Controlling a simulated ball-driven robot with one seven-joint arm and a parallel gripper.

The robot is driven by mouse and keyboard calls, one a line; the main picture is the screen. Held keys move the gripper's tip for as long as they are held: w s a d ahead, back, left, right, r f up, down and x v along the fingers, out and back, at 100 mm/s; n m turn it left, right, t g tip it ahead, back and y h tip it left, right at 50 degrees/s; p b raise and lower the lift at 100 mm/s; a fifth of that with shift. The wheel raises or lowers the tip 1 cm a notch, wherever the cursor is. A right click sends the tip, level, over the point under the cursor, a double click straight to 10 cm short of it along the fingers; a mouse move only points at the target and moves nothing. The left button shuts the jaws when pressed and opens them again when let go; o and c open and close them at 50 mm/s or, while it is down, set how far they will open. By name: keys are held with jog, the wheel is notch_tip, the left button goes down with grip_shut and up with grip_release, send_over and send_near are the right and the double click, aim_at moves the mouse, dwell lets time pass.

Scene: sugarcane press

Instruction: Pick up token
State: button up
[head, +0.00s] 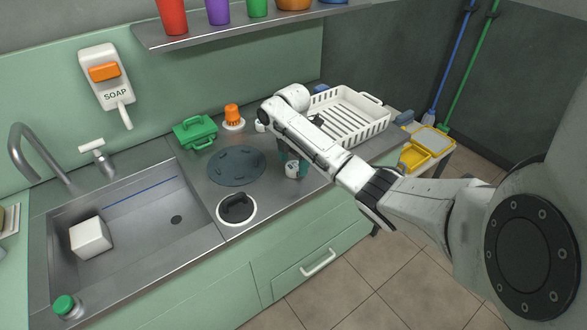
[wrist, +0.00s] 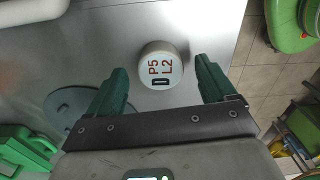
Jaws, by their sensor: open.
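The token (wrist: 161,66) is a small round white piece marked "P5 L2" in the wrist view, resting on the steel counter. It also shows in the head view (head: 292,171), partly hidden by my gripper. My gripper (wrist: 162,75) has dark green fingers, spread open with one on each side of the token. A gap shows between each finger and the token in the wrist view. In the head view my gripper (head: 292,164) points down over the counter at the token; its exact height is hard to tell.
A dark round plate (head: 236,166) and a black-handled white disc (head: 237,208) lie left of the token. A green case (head: 195,132), an orange knob (head: 232,115) and a white dish rack (head: 347,116) stand behind. The sink (head: 140,215) is at left.

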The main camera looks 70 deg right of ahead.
jog(key=shift+f, duration=0.55)
jog(key=c, duration=1.1)
